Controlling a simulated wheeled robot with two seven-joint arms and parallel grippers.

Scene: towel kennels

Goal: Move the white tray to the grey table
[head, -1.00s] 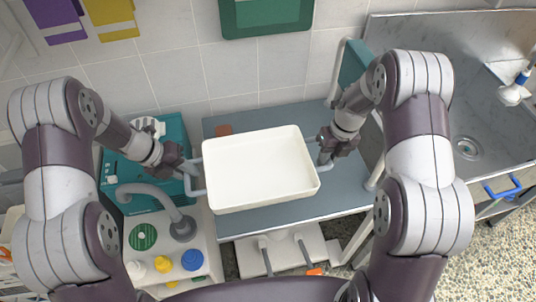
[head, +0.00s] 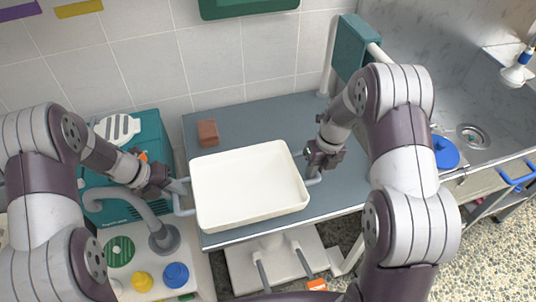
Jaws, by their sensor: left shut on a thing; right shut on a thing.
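The white tray (head: 247,181) is empty and level, with a grey-blue handle at each end. It is over the front left part of the grey table (head: 262,117); I cannot tell whether it touches the top. My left gripper (head: 178,190) is shut on the tray's left handle (head: 185,209). My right gripper (head: 312,172) is shut on the right handle, which is mostly hidden behind the fingers. The tray hides part of the table's front edge.
A reddish-brown block (head: 208,133) lies on the table behind the tray. A teal machine (head: 152,130) stands at the left, with a grey tap (head: 160,235) in front. A steel sink (head: 470,137) with a blue round thing (head: 444,152) is at the right.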

